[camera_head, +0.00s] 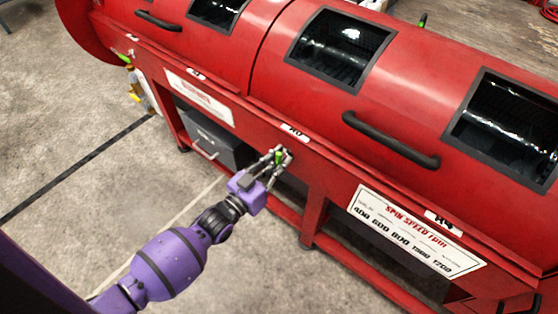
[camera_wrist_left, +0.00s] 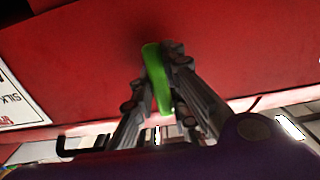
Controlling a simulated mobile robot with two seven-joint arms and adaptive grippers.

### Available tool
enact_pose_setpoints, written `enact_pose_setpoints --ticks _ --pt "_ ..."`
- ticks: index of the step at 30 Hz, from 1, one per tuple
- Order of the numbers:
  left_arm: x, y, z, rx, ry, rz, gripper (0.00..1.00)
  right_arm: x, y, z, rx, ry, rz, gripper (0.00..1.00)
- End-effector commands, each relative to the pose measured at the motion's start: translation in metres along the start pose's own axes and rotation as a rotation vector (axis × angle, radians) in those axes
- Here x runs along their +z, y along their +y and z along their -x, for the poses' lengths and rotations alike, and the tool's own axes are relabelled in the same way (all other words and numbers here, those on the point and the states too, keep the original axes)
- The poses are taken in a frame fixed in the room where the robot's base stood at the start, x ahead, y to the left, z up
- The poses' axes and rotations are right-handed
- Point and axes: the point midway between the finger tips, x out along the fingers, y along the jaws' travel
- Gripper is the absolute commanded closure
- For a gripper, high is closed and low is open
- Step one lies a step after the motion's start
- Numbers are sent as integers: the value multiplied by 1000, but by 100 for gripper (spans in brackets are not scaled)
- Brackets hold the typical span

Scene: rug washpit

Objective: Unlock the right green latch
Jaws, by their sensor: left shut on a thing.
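A green latch (camera_head: 279,157) sits on the front face of the red machine (camera_head: 225,68), just below a small white label. My left gripper (camera_head: 277,157) is at this latch with its fingers closed around it. In the left wrist view the green latch (camera_wrist_left: 156,78) stands upright between the two fingers of the gripper (camera_wrist_left: 158,90), against the red panel. Another green latch (camera_head: 124,58) shows at the far left end of the machine. My right gripper is in neither view.
Black handles (camera_head: 390,140) and dark windows (camera_head: 340,45) are on the machine's curved lids. A white sign (camera_head: 417,232) is on the front to the right. A grey box (camera_head: 207,140) stands beneath the machine. The concrete floor (camera_head: 70,150) in front is mostly clear.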

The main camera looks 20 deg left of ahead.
Motion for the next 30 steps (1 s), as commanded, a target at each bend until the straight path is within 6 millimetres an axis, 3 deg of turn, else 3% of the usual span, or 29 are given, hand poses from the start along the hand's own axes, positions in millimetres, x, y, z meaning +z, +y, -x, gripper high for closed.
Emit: enact_pose_setpoints --ticks 8,9,13,23,30 --pt "1 -1 0 -2 -3 5 100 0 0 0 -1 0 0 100" --pt "1 -1 0 -2 -3 5 83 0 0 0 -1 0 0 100" --pt "1 0 0 -1 -2 4 67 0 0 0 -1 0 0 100" --pt "1 0 3 -1 -1 2 67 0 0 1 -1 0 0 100" --pt "2 0 39 -1 -5 3 67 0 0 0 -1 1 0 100"
